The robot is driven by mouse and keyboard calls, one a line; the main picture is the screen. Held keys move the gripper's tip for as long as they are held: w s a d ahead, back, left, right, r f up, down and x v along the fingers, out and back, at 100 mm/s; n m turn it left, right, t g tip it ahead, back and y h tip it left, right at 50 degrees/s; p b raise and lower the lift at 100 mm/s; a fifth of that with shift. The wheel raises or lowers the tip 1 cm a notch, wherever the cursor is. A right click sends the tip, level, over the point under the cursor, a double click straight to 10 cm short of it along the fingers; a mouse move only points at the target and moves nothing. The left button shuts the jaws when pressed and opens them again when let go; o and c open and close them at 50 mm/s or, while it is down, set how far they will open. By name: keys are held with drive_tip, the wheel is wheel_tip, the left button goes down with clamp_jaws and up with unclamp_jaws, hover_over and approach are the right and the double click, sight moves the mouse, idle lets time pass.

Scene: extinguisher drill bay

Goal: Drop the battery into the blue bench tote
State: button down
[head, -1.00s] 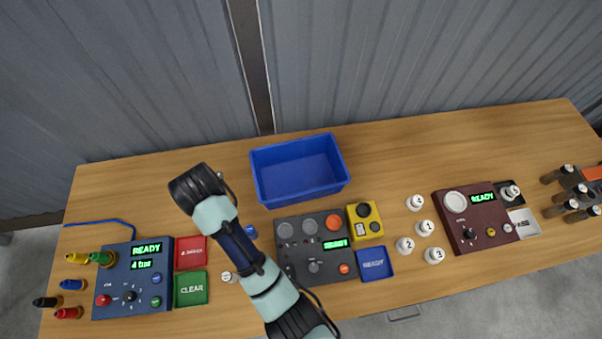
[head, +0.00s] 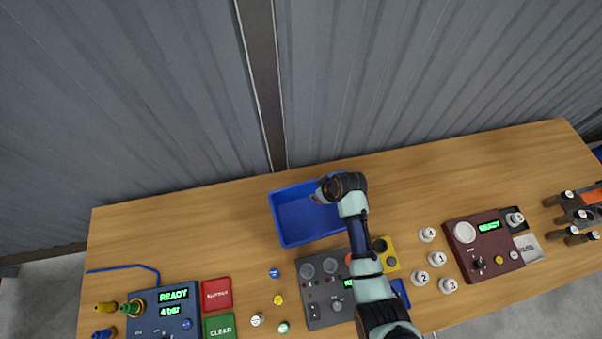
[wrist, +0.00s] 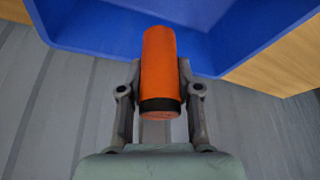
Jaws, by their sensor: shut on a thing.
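The battery is an orange cylinder (wrist: 160,62) with a black band near its lower end in the wrist view. My gripper (wrist: 160,80) is shut on it, one finger on each side. The blue bench tote (head: 297,218) stands at the back of the bench, and its inside looks empty in the head view. My gripper (head: 321,196) is over the right part of the tote in that view. The tote's blue wall (wrist: 80,25) lies behind the battery in the wrist view. The battery cannot be made out in the head view.
A dark grey panel (head: 312,290) and a yellow box (head: 388,262) stand in front of the tote, partly behind my arm. White numbered knobs (head: 436,259) and a maroon panel (head: 482,245) are to the right. Bare wood lies left of the tote.

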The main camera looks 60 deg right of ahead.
drive_tip(key=shift+s+f+b, duration=0.25)
drive_tip(key=shift+f+b, duration=0.2)
wheel_tip(320, 180, down, 5)
drive_tip(key=b, duration=0.5)
drive_tip(key=shift+f+b, duration=0.1)
drive_tip(key=shift+b, duration=0.2)
drive_tip(key=c, duration=0.7)
unclamp_jaws()
drive_tip(key=v, duration=1.2)
drive_tip(key=shift+a, duration=0.1)
